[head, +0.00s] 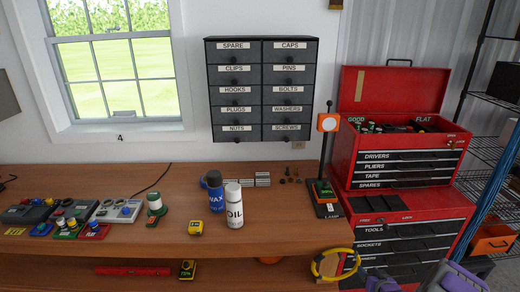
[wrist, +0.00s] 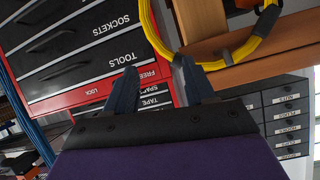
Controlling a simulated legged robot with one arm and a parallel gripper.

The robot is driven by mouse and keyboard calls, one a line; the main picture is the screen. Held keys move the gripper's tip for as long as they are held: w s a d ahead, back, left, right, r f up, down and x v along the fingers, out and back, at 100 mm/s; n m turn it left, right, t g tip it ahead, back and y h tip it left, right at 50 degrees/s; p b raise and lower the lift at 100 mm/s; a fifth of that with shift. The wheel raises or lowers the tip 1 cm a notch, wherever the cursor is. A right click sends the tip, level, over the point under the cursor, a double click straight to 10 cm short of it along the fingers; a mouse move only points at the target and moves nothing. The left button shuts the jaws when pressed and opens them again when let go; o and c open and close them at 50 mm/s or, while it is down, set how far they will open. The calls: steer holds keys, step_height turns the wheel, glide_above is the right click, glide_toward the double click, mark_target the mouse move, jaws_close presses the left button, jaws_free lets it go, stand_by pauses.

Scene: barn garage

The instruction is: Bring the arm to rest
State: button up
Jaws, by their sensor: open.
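My gripper (wrist: 156,80) is open, with its two dark fingers apart and nothing between them. The wrist view is upside down and looks past the fingers at the red tool chest and the bench corner. Purple parts of my arm show at the bottom right of the head view, low in front of the tool chest (head: 410,207). A yellow cable loop (head: 334,265) hangs at the bench's right front corner. In the wrist view the loop (wrist: 240,50) passes close to the right finger; I cannot tell whether they touch.
The wooden bench (head: 285,230) holds a WAX can (head: 216,195), an OIL can (head: 234,207), a yellow tape measure (head: 195,228) and a lamp (head: 325,200). A drawer cabinet (head: 262,90) hangs on the wall. Blue strands (head: 497,182) and a shelf rack (head: 490,110) stand at the right.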

steer(key=a+r+g, duration=0.3)
steer(key=a+r, duration=0.3)
steer(key=r, duration=0.5)
steer(key=s+a+r+n+g+h, duration=0.1)
steer(key=s+a+r+g, duration=0.3)
steer(key=s+a+r, duration=0.55)
steer(key=s+a+r+g, duration=0.2)
steer(key=s+a+r, duration=0.2)
steer(key=s, duration=0.8)
steer(key=s+a+r+g, duration=0.3)
steer(key=s+a+r, duration=0.1)
steer(key=s, duration=0.8)
steer(key=s+a+r+g, duration=0.2)
steer(key=s+a+r, duration=0.2)
steer(key=s, duration=0.9)
steer(key=shift+a+r+g+y, duration=0.2)
steer(key=shift+a+g+y, duration=0.1)
steer(key=shift+a+y, duration=0.1)
